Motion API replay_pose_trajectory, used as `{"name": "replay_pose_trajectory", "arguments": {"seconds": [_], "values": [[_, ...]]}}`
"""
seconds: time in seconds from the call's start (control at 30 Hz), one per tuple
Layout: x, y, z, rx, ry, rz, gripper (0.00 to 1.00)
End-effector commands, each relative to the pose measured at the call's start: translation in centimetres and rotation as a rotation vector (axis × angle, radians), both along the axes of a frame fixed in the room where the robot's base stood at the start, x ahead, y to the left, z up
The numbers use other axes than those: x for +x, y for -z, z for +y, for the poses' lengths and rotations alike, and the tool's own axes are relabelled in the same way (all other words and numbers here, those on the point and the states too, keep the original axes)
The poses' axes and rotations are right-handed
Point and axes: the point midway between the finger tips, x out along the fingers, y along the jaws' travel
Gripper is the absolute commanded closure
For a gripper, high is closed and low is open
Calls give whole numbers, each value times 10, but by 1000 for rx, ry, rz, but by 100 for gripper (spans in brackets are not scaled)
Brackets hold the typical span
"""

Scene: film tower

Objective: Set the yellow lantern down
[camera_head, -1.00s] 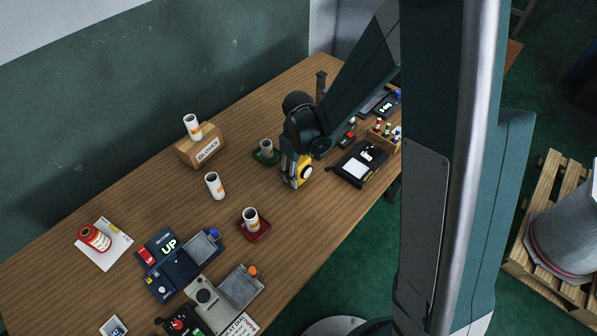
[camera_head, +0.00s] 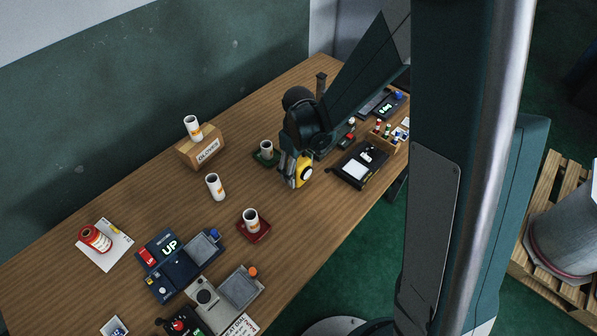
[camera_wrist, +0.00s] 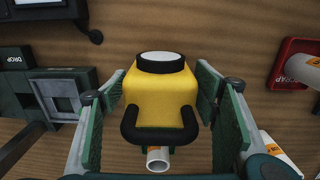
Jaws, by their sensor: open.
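The yellow lantern (camera_wrist: 161,97) is in the middle of the wrist view, with a black handle and a pale round lens in a black rim. It also shows in the head view (camera_head: 304,172), down at the wooden table and partly hidden by my gripper. My gripper (camera_wrist: 166,120) is open around the lantern, one green-padded finger on each side. A gap shows on the right; on the left the finger is very close to the lantern, and I cannot tell whether it touches. My gripper in the head view (camera_head: 293,172) points down at the table.
A green tray (camera_head: 262,158) with a white cylinder stands left of my gripper. A black device (camera_head: 358,166) lies to the right. A red tray (camera_head: 254,233) with a cylinder and a lone white cylinder (camera_head: 215,187) stand nearer. Bare table lies between them.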

Motion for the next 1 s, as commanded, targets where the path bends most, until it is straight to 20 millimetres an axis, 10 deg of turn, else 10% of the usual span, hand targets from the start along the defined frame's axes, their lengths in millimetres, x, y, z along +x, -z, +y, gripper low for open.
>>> {"name": "replay_pose_trajectory", "arguments": {"seconds": [0.6,1.0], "values": [[0,-81,0,0,0,0,40],[0,-100,0,0,0,0,40]]}}
